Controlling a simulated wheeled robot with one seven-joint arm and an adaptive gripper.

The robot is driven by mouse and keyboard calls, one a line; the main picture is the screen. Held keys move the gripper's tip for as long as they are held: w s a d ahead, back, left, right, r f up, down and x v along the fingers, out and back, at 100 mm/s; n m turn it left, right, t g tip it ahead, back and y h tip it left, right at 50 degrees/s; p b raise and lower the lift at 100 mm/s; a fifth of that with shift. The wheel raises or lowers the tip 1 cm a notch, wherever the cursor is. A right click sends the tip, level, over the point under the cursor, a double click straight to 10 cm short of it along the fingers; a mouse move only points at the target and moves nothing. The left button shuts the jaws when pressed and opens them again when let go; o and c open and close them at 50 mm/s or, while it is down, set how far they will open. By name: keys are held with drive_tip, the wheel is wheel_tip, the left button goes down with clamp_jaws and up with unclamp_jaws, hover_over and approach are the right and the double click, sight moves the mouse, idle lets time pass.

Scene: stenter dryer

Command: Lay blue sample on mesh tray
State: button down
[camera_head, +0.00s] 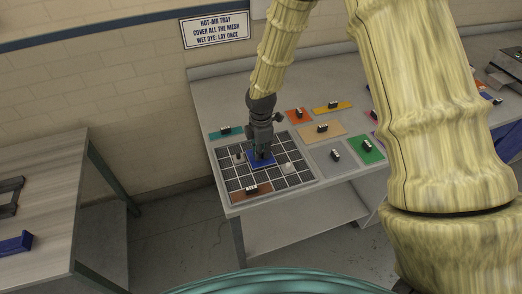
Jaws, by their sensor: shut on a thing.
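The mesh tray (230,172) is a dark grid with a pale frame at the left end of the grey table. My gripper (262,153) points down over the tray's middle and is shut on the blue sample (261,163). The blue sample is a flat square at the tray's centre. Whether it touches the mesh cannot be told. The gripper hides the sample's upper part. A brown sample (262,190) with a dark clip lies along the tray's front edge. A small whitish round thing (288,168) is on the mesh right of the blue sample.
Teal (215,135), orange (290,116), yellow (345,104), tan (312,135), grey (326,157) and green (372,156) pieces with dark clips lie around the tray. A separate table (50,190) stands left, across a floor gap.

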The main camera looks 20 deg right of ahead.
drive_tip(key=shift+f, duration=0.45)
idle(0.6)
drive_tip(key=c, duration=1.4)
unclamp_jaws()
drive_tip(key=shift+r, duration=0.15)
wheel_tip(320, 180, up, 12)
drive_tip(key=shift+f, duration=0.15)
